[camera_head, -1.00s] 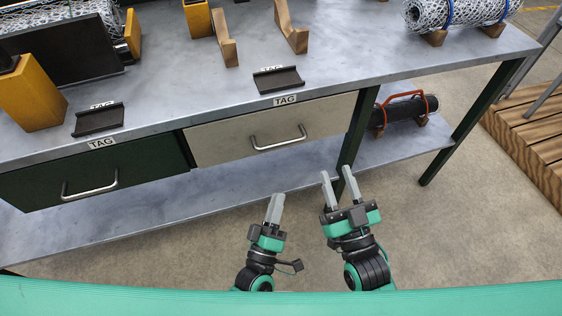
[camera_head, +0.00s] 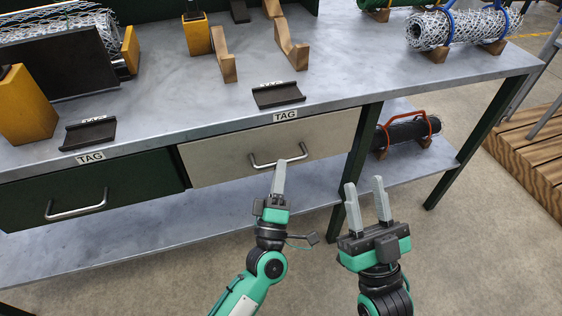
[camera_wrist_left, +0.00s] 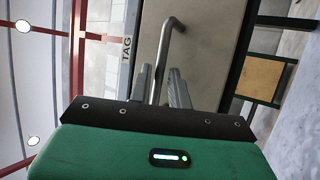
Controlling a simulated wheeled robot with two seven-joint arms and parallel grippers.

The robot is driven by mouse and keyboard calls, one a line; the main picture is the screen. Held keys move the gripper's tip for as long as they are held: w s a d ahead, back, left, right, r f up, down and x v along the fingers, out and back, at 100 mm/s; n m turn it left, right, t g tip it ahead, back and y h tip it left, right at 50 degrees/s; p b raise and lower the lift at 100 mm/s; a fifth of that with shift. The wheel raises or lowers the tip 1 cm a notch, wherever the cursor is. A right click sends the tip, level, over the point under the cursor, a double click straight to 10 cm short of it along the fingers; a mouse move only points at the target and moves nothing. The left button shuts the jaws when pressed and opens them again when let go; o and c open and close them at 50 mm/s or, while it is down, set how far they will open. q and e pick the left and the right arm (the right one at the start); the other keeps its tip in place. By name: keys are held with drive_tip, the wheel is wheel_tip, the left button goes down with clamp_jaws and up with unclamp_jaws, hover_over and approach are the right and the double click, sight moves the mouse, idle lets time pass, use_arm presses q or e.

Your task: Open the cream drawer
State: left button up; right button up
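The cream drawer (camera_head: 220,160) is shut under the worktop, with a metal bar handle (camera_head: 262,164) on its front. In the left wrist view the drawer front (camera_wrist_left: 205,60) fills the middle, and the handle (camera_wrist_left: 165,45) runs between the two parted fingers of my left gripper (camera_wrist_left: 163,72). The fingers look open around the bar; I cannot tell whether they touch it. My right gripper (camera_head: 364,185) is open and empty, to the right of the drawer and in front of the table leg.
A dark green drawer (camera_head: 120,184) is shut at the left. A black roll with an orange frame (camera_head: 408,132) lies on the lower shelf (camera_head: 320,190). Wire mesh rolls (camera_head: 455,28) and wooden holders (camera_head: 290,42) stand on the worktop (camera_head: 345,60). The floor in front is clear.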

use_arm(q)
drive_tip(key=shift+x, duration=1.3)
use_arm(e)
drive_tip(key=shift+s+r, duration=0.15)
use_arm(q)
clamp_jaws()
use_arm(e)
drive_tip(key=shift+d+r, duration=0.1)
